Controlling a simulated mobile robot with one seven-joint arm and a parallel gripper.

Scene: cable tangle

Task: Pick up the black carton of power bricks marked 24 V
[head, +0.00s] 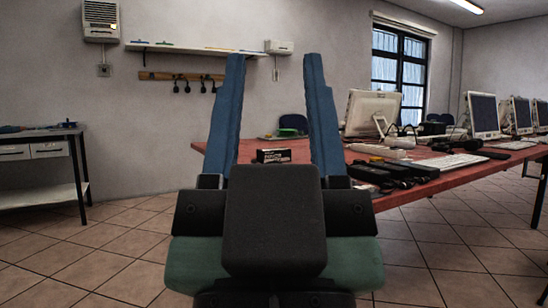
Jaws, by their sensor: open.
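A small black carton (273,156) with pale lettering and a red patch on its face sits near the left end of the red table (428,193). The print is too small to read, so I cannot tell whether it says 24 V. My gripper (275,62) is open and empty in the foreground. Its two blue fingers point up in the picture, and the carton shows between them, farther off. My gripper body hides part of the table below the carton.
Black power bricks and cables (393,172) lie on the table right of the gripper. Keyboards (450,162) and monitors (372,113) stand beyond. A green item (293,124) is behind the carton. A side table (46,133) stands at left, with open tiled floor between.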

